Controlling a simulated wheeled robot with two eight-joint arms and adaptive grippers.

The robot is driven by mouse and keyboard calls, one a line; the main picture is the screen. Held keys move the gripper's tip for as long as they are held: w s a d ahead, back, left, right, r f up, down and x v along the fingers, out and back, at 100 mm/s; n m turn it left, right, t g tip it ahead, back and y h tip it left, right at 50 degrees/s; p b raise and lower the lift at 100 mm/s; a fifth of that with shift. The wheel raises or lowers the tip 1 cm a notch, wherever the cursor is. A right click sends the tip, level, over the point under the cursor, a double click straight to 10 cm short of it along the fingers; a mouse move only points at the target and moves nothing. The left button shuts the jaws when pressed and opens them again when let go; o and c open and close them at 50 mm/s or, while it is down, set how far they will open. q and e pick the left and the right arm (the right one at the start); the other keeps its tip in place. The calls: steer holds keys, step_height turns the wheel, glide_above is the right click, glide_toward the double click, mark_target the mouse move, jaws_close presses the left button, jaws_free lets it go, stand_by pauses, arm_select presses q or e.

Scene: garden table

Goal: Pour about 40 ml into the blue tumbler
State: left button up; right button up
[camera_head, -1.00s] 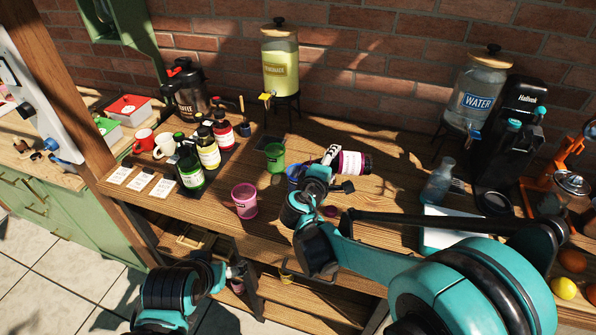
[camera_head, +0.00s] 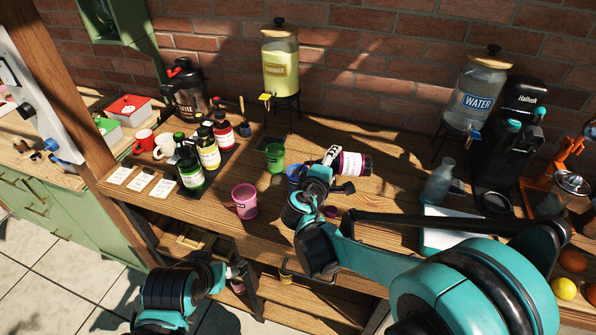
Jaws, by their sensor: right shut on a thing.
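The blue tumbler (camera_head: 293,176) stands on the wooden table, largely hidden behind my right arm. My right gripper (camera_head: 331,156) is shut on a dark bottle with a pink-purple label (camera_head: 351,164). The bottle is tipped nearly level, its base to the right and its neck end to the left, near the tumbler. The mouth is hidden by the gripper, and I cannot tell whether liquid flows. My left gripper (camera_head: 246,272) is low at the front edge of the table; its fingers are too small to read.
A green tumbler (camera_head: 275,158) and a pink tumbler (camera_head: 244,202) stand left of the blue one. Several bottles (camera_head: 209,150) stand further left. A lemonade dispenser (camera_head: 281,62) and a water dispenser (camera_head: 476,95) are at the back. A clear bottle (camera_head: 438,184) stands to the right.

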steer(key=shift+f+m+g+y+p, duration=0.2)
steer(key=shift+m+g+y+p, duration=0.1)
steer(key=shift+m+y, duration=0.55)
steer(key=shift+a+r+m+y+p, duration=0.15)
steer(key=shift+r+m+y+p, duration=0.1)
steer(key=shift+r+m+p, duration=0.5)
steer(key=shift+f, duration=0.25)
steer(key=shift+a+r+m+y+p, duration=0.15)
steer(key=shift+r+y+p, duration=0.05)
steer(key=shift+r+p, duration=0.25)
steer(key=shift+a+r+m+y+p, duration=0.15)
steer(key=shift+r+y+p, duration=0.05)
steer(key=shift+r+p, duration=0.25)
steer(key=shift+r+m+p, duration=0.3)
steer(key=shift+r, duration=0.05)
arm_select(q)
step_height(320, 180, up, 5)
steer(key=shift+r, duration=0.15)
arm_select(e)
steer(key=shift+a, duration=0.1)
steer(key=shift+f, duration=0.1)
